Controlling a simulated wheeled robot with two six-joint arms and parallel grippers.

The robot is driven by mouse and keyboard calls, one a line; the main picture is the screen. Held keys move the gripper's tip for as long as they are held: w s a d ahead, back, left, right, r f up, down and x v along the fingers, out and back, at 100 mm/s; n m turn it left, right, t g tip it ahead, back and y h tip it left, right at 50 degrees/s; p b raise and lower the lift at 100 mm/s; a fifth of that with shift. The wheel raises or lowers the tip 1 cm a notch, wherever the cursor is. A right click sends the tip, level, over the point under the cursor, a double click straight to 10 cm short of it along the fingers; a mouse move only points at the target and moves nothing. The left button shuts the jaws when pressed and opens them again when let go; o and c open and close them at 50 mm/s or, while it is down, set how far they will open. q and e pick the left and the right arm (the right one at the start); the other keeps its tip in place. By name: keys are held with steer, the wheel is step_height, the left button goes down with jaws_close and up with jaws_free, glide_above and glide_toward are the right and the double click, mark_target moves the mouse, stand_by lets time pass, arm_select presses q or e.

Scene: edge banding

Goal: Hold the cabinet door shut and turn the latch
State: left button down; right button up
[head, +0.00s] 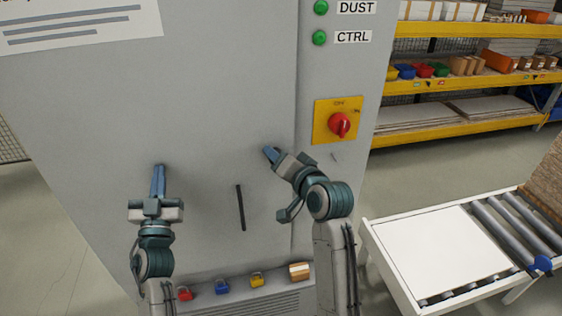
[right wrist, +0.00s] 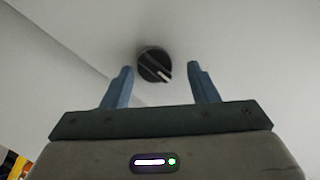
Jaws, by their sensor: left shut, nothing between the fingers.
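The grey cabinet door (head: 215,100) sits flush in its frame, with a seam down its right side and a slim black handle (head: 240,207). My left gripper (head: 159,167) is shut and empty in front of the door, left of the handle; I cannot tell whether its tips touch the panel. The black round latch knob (right wrist: 154,65) shows in the right wrist view, with a pale pointer mark slanting down to the right. My right gripper (right wrist: 160,77) is open, its fingers spread with the knob seen between and beyond their tips. In the head view my right gripper (head: 270,153) hides the knob.
A red rotary switch (head: 339,124) on a yellow plate and green lamps (head: 320,38) are on the cabinet right of the seam. Several padlocks (head: 222,287) and a small box (head: 299,271) line the cabinet's bottom. A roller table (head: 440,255) stands at the right.

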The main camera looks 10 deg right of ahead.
steer(key=shift+f, duration=0.25)
steer(key=v, duration=1.2)
steer(key=shift+r, duration=0.2)
arm_select(q)
steer(key=shift+s+f, duration=0.1)
steer(key=shift+s, duration=0.4)
steer(key=s, duration=0.7)
steer(key=shift+p, duration=0.35)
arm_select(e)
steer(key=shift+r, duration=0.3)
arm_select(q)
steer(key=shift+w+f, duration=0.1)
steer(key=shift+w, duration=0.05)
